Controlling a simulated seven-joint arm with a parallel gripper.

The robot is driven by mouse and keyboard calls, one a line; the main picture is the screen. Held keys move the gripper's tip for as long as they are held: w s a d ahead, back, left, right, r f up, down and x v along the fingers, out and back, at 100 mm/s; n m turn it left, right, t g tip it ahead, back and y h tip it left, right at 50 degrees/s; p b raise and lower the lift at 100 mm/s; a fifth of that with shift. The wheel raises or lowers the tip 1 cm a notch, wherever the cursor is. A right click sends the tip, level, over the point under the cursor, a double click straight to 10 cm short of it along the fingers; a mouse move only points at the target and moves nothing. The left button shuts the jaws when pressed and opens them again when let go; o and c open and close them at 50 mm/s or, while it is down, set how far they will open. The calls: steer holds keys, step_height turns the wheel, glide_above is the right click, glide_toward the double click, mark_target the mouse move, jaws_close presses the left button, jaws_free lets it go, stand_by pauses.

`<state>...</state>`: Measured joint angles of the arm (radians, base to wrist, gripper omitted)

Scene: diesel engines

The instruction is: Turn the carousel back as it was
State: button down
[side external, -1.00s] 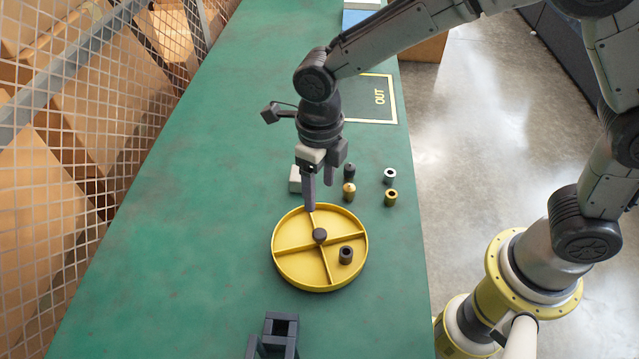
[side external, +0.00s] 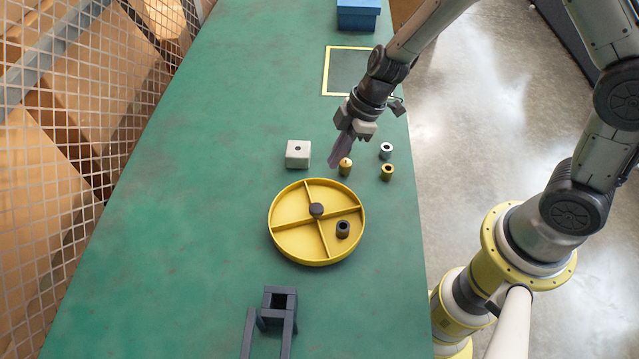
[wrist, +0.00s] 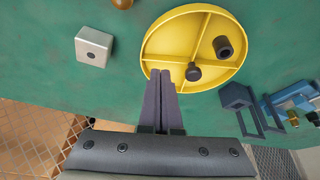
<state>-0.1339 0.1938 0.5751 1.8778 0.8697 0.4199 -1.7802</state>
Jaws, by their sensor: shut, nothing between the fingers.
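The carousel (side external: 318,262) is a round yellow tray on the green bench, split by crossed dividers, with a dark knob (side external: 316,209) at its centre. A dark hollow bushing (side external: 343,229) stands in its lower-right compartment; the other compartments look empty. The carousel also shows in the wrist view (wrist: 147,52), with the knob (wrist: 194,71) and bushing (wrist: 222,47). My gripper (side external: 333,165) is shut and empty, tilted, raised beyond the carousel's far edge and beside a brass piece (side external: 346,168). In the wrist view the closed fingers (wrist: 160,73) overlap the carousel's rim.
A pale block with a hole (side external: 298,154) stands beyond the carousel. A silver ring (side external: 386,150) and a brass ring (side external: 387,172) stand near the bench's right edge. A dark stand (side external: 280,302) is at the front. A yellow-outlined square (side external: 325,75) and blue box (side external: 358,14) lie far back.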

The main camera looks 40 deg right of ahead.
mark_target(308, 191)
steer(key=x, duration=0.9)
steer(key=shift+w+f, duration=0.1)
steer(key=shift+f, duration=0.35)
steer(key=shift+w+a, duration=0.35)
steer(key=shift+a, duration=0.05)
stand_by(0.5)
steer(key=n, duration=0.1)
steer(key=a+n+g, duration=0.1)
steer(key=n, duration=0.1)
steer(key=shift+w+n, duration=0.3)
steer(key=shift+w, duration=0.05)
steer(key=shift+w+a+n+g, duration=0.2)
steer(key=shift+a+n+g, duration=0.25)
steer(key=shift+n, duration=0.4)
steer(key=shift+w+a+n+g, duration=0.25)
steer(key=shift+a+n, duration=0.3)
steer(key=shift+n, duration=0.3)
steer(key=shift+a+n+g, duration=0.35)
steer(key=shift+a+n, duration=0.25)
steer(key=shift+n, duration=0.35)
steer(key=shift+a+n+g, duration=0.35)
steer(key=shift+a+n, duration=0.25)
steer(key=shift+n, duration=0.35)
steer(key=shift+s+a+n+g+h, duration=0.15)
steer(key=shift+a+n+g+h, duration=0.1)
steer(key=shift+a+n, duration=0.4)
steer(key=shift+s+a+n+g+h, duration=0.15)
steer(key=shift+a+n+g, duration=0.15)
steer(key=shift+n, duration=0.65)
steer(key=shift+a, duration=0.1)
